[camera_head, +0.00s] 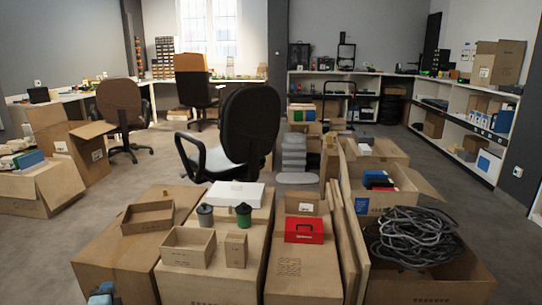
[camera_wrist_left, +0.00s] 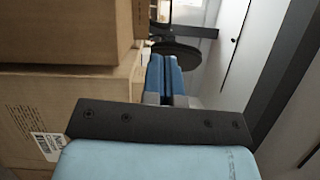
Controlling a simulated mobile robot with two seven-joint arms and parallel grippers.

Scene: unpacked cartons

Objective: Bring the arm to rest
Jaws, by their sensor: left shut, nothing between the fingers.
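My left gripper (camera_head: 103,291) shows at the bottom left edge of the head view, low beside the left front carton (camera_head: 125,250). Only its blue-grey end is visible there. In the left wrist view its two blue fingers (camera_wrist_left: 164,72) lie together, shut with nothing between them. Carton sides stand to the left of the fingers in that view. My right gripper is in neither view.
A carton with coiled cable (camera_head: 415,236) stands right. An office chair (camera_head: 245,135) is behind.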

